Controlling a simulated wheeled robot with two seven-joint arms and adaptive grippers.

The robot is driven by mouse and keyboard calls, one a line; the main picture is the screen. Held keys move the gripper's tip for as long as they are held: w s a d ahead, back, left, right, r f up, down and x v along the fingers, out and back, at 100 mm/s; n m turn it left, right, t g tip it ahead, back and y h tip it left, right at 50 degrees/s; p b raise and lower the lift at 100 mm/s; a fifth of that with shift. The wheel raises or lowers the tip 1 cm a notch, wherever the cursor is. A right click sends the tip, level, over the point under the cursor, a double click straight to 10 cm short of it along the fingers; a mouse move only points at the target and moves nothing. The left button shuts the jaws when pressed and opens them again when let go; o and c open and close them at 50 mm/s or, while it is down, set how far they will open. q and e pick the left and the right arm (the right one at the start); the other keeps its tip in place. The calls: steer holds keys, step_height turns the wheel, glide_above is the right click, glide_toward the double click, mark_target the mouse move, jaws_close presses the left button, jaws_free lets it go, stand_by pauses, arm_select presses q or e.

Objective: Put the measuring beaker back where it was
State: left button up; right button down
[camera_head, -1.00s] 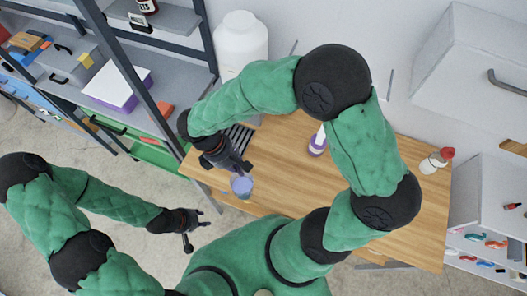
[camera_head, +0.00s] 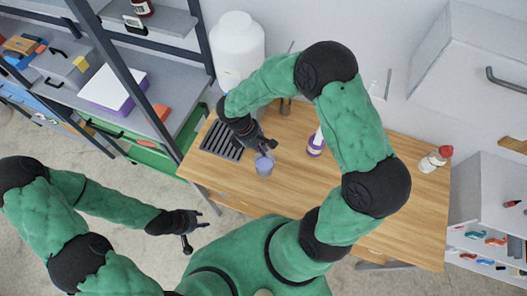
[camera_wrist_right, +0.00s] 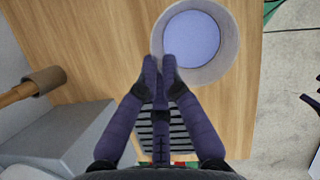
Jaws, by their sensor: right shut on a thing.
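The measuring beaker (camera_head: 264,168) is a small, clear cup with a lavender-blue inside, over the wooden table. My right gripper (camera_head: 268,149) is shut on its rim. The right wrist view shows the beaker (camera_wrist_right: 232,42) from above, its round mouth facing the camera, with the fingertips (camera_wrist_right: 163,78) closed together at its near wall. I cannot tell whether its base touches the table. My left gripper (camera_head: 199,220) is off the table's front left side, empty, with its fingers spread.
A dark slatted rack (camera_head: 221,141) lies on the table (camera_head: 320,190) left of the beaker. A purple-labelled white bottle (camera_head: 316,146) stands to the right, a red-capped bottle (camera_head: 435,158) further right. A large white jug (camera_head: 237,50) stands behind. The table's front middle is clear.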

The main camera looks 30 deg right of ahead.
mark_target(264, 166)
steer(key=f, duration=0.3)
steer(key=d+f, duration=0.1)
steer(key=shift+w+f, duration=0.15)
steer(key=shift+w, duration=0.1)
steer(key=shift+f, duration=0.1)
steer(key=c, duration=1.4)
jaws_free()
